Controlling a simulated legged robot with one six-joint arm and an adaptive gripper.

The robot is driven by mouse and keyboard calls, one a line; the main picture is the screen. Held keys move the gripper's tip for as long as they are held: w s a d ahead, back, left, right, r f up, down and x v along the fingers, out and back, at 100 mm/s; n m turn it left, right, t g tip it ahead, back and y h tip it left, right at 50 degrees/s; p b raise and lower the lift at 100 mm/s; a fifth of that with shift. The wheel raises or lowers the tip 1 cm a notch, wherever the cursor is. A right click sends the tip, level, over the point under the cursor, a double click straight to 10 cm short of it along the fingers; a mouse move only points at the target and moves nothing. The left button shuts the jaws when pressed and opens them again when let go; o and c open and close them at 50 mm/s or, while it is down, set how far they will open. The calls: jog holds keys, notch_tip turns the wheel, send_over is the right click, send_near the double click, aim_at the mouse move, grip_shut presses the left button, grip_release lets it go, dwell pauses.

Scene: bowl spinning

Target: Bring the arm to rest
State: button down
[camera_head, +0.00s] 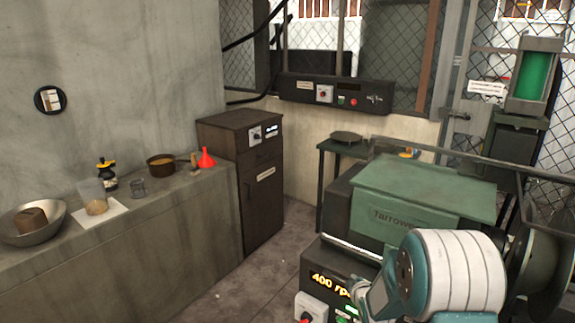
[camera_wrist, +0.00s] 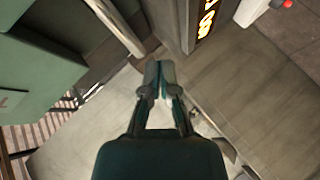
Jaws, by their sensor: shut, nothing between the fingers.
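My gripper (camera_wrist: 160,72) shows in the wrist view with its two fingertips together and nothing between them. It hangs in free air beside the dark machine front with the lit rpm display (camera_wrist: 207,18). In the head view, my white and teal arm joint stands at the lower right, in front of the machine, and the fingertips cannot be made out there. The machine has a closed green lid (camera_head: 425,185) and a lit "400 rpm" display (camera_head: 329,284).
A dark cabinet (camera_head: 262,205) stands behind. Floor (camera_head: 265,270) between counter and machine is clear.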

jog(key=s+a+r+m+g+h, duration=0.1)
jog(key=s+r+m+g, duration=0.35)
jog(key=s+r, duration=1)
jog(key=s+a+r+m+g, duration=0.1)
jog(key=s+r+m, duration=0.2)
jog(key=s, duration=0.8)
jog(key=s+a+r+m+g, duration=0.1)
jog(key=s+r+m, duration=0.2)
jog(key=s, duration=0.8)
jog(key=shift+s+a+r+m+g+y, duration=0.25)
jog(key=shift+s+a+m+g+y, duration=0.1)
jog(key=shift+m, duration=0.7)
jog(key=shift+d, duration=0.15)
